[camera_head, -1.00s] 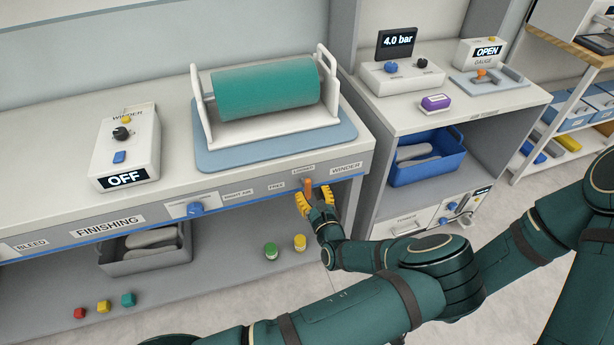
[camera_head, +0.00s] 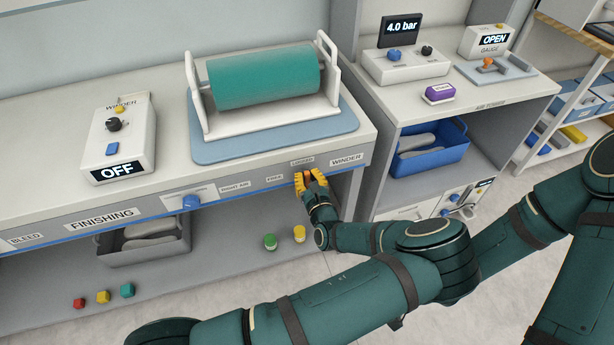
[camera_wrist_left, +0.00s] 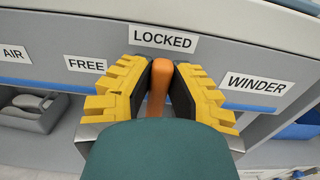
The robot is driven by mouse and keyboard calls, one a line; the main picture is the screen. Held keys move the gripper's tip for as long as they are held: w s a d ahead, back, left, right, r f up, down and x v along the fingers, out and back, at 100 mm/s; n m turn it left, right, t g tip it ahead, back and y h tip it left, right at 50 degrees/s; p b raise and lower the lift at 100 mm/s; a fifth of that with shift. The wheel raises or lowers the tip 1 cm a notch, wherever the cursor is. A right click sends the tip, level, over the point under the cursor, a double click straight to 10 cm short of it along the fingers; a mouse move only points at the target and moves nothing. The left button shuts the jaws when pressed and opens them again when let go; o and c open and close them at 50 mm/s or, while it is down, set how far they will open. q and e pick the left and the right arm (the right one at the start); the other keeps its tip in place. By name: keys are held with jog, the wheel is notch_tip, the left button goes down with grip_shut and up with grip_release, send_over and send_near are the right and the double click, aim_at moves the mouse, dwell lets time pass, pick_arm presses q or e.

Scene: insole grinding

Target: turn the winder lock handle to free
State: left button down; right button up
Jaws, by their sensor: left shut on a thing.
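The winder lock handle (camera_wrist_left: 160,88) is a small orange lever on the front edge of the left bench. In the left wrist view it stands upright, directly below the LOCKED label (camera_wrist_left: 163,39). The FREE label (camera_wrist_left: 86,64) is to its left. My left gripper (camera_head: 310,178) has yellow fingers with dark inner pads, one on each side of the handle, and is shut on it. In the head view the fingers hide most of the handle. My right gripper is not in view.
The WINDER label (camera_wrist_left: 256,84) is right of the handle. A blue knob (camera_head: 191,202) sits farther left on the same edge. The roller in its white frame (camera_head: 265,132) stands on the bench above. The winder box (camera_head: 122,140) reads OFF. A yellow jar (camera_head: 299,234) stands below.

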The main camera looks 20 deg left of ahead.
pick_arm(q)
jog(key=shift+r, duration=0.1)
jog(key=shift+a+n+p, duration=0.15)
jog(key=shift+n+p, duration=0.55)
jog(key=shift+p, duration=0.15)
jog(key=n+p, duration=0.2)
jog(key=shift+s+a+n, duration=0.15)
jog(key=shift+a+n, duration=0.1)
jog(key=shift+n, duration=0.05)
jog(key=n, duration=0.1)
jog(key=n+p, duration=0.1)
jog(key=shift+s+a+n, duration=0.15)
jog(key=shift+n, duration=0.15)
jog(key=shift+a+f+n+p, duration=0.1)
jog(key=shift+f+n+p, duration=0.15)
jog(key=shift+n+p, duration=0.5)
jog(key=n, duration=0.5)
jog(key=shift+s+a+f, duration=0.15)
jog(key=shift+a+f, duration=0.05)
jog(key=shift+f, duration=0.2)
jog(key=n, duration=0.4)
jog(key=shift+f+n, duration=0.35)
jog(key=shift+f, duration=0.05)
